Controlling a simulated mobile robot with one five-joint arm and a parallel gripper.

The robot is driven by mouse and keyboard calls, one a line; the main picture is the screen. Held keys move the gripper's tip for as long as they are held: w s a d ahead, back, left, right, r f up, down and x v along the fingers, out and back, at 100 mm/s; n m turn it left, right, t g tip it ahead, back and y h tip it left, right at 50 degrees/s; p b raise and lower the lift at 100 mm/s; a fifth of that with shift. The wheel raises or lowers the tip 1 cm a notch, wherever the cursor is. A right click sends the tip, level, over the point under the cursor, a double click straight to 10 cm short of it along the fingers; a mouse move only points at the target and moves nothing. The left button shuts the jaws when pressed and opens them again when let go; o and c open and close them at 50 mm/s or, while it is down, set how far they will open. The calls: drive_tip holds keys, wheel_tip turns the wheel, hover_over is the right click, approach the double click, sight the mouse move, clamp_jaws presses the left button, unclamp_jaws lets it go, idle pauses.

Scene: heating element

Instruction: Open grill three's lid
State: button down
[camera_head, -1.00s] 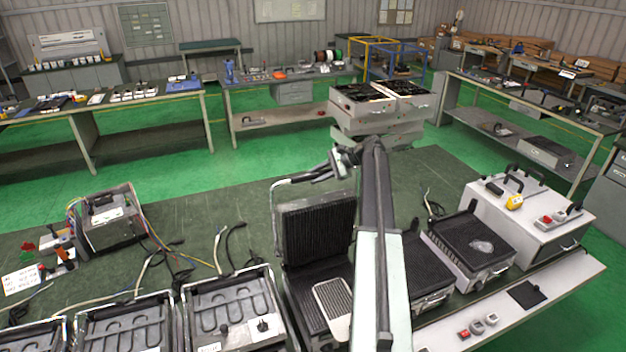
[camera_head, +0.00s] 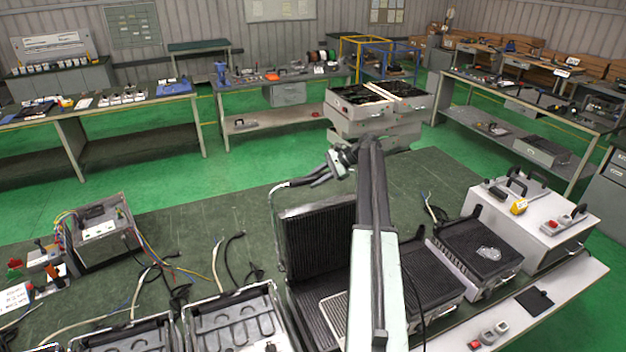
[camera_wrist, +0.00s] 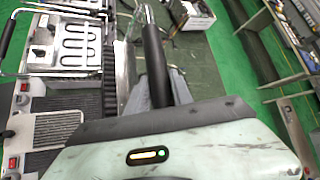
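A grill with its ribbed lid (camera_head: 318,240) raised near upright stands at the bench's middle, partly hidden behind my arm. I cannot read any grill number. A handle with a metal side bar (camera_head: 274,215) and dark grip runs along the lid's top left. My gripper (camera_head: 326,172) is at the grip's right end, just behind the lid's top edge. In the wrist view the dark grip (camera_wrist: 156,65) runs between or beside my grey fingers. The fingertips are too obscured to tell whether they close on it.
Two grills with ribbed plates (camera_head: 428,275) (camera_head: 480,245) stand to the right, beside a white box (camera_head: 545,225). Open units with heating elements (camera_head: 240,320) stand at the left front. Loose cables lie behind them. The green bench top (camera_head: 440,175) is bare behind the grills.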

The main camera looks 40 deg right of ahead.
drive_tip(key=c, duration=1.1)
unclamp_jaws()
drive_tip(key=shift+w, duration=0.1)
drive_tip(key=shift+d+r, duration=0.1)
drive_tip(key=p+v, duration=0.3)
drive_tip(key=v, duration=0.2)
drive_tip(key=shift+r+p, duration=0.25)
drive_tip(key=shift+p, duration=0.15)
drive_tip(key=s+d, duration=0.2)
drive_tip(key=d, duration=0.1)
drive_tip(key=s+d, duration=0.6)
drive_tip(key=shift+f+b, duration=0.35)
